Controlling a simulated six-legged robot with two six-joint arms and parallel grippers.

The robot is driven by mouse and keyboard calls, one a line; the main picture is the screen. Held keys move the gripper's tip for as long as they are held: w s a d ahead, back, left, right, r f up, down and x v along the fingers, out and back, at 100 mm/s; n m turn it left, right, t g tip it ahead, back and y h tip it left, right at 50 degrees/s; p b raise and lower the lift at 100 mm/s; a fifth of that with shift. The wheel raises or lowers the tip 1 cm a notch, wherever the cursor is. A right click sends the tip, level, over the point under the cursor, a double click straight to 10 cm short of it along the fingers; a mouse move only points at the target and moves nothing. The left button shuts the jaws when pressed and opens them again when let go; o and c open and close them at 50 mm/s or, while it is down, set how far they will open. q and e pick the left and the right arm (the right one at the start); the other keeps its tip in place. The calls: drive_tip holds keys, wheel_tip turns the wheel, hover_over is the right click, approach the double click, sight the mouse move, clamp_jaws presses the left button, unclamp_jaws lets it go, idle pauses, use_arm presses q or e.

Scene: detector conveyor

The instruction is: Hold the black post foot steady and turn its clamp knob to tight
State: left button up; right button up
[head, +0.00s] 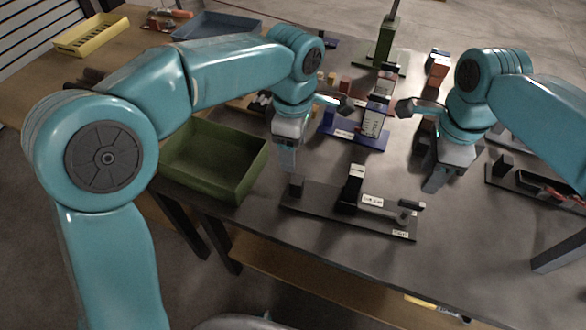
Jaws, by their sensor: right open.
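The black post foot (325,205) is a long dark plate lying near the table's front edge. A short black post with a white label on top (355,182) stands at its middle. White labels lie on its right part, and a grey bar-like knob (410,206) sits near its right end. My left gripper (296,182) points down at the small dark block on the foot's left end; whether its fingers touch or grip it cannot be told. My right gripper (432,184) is open and empty, above and behind the knob, apart from it.
A green tray (240,183) stands left of the foot. A blue foot (368,140) and a green one (390,60) stand behind it. Another dark foot (520,182) lies at the right. Yellow (90,36) and blue (215,25) trays are at the back left. Bare tabletop lies right of the post foot.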

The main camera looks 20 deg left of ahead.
sight(293, 178)
use_arm(q)
wheel_tip(293, 178, down, 13)
drive_tip(key=shift+f, duration=0.2)
clamp_jaws()
use_arm(e)
drive_tip(key=shift+c, duration=0.5)
